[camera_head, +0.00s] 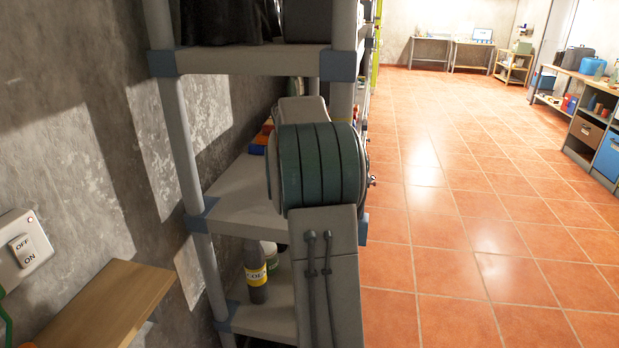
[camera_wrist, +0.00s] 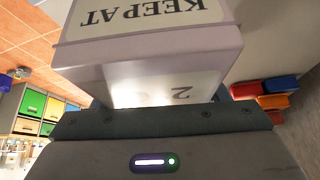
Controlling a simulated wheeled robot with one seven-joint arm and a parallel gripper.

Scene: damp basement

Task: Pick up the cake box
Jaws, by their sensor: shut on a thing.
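The cake box (camera_wrist: 145,50) fills the upper middle of the wrist view. It is a pale box with dark printing, "KEEP AT" on one face and a "2" on another, both upside down in the picture. My gripper (camera_wrist: 160,121) is at its near side, shut on the box. The fingertips are mostly hidden by the box. In the head view my arm covers the middle of the picture, and neither the gripper nor the box can be made out there.
A grey shelf rack (camera_head: 240,195) with blue joints stands close around my arm. A dark bottle (camera_head: 255,272) is on its lower shelf. A wooden board (camera_head: 100,310) juts out at lower left. Red tiled floor (camera_head: 450,240) is open to the right. Coloured bins (camera_wrist: 265,95) show in the wrist view.

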